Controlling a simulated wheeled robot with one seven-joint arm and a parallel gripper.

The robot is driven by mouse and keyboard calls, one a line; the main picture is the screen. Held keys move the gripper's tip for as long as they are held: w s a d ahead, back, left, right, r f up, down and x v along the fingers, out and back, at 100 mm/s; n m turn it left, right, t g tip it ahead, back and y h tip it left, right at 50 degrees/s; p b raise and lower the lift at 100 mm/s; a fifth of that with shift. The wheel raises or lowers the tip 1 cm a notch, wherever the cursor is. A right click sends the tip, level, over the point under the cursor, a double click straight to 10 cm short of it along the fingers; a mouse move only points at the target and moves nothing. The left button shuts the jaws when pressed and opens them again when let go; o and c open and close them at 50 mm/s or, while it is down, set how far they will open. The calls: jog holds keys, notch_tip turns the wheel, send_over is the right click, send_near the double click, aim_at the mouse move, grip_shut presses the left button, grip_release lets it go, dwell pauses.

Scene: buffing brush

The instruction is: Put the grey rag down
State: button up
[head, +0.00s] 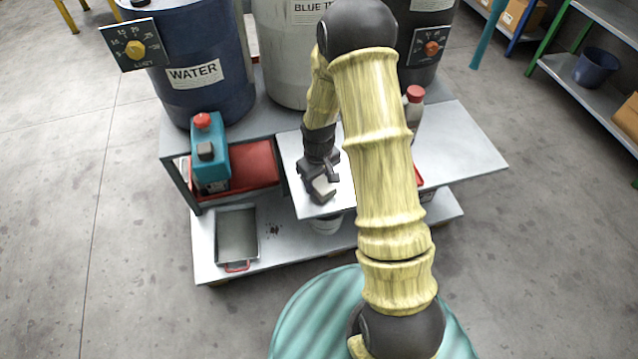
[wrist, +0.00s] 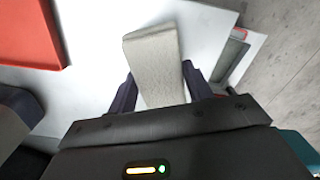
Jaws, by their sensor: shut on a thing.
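The grey rag (wrist: 155,62) looks like a folded, light grey pad in the wrist view. My gripper (wrist: 158,88) is shut on it, with one dark finger on each side. In the head view my gripper (head: 322,190) points down over the white shelf surface (head: 298,152) near its front edge, and the rag (head: 323,187) shows small between the fingers. I cannot tell whether the rag touches the surface below it.
A teal jug with a red cap (head: 211,160) stands by a red tray (head: 262,165) on the left. A grey metal tray (head: 237,235) lies on the lower shelf. A red-capped bottle (head: 414,108) stands behind my arm. The white surface at right (head: 465,150) is clear.

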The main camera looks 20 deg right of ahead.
aim_at(319, 180)
jog(key=shift+f, duration=0.6)
jog(key=shift+f, duration=0.1)
jog(key=o, duration=1.1)
notch_tip(319, 180, up, 12)
jog(key=p, duration=0.3)
jog(key=shift+p, duration=0.3)
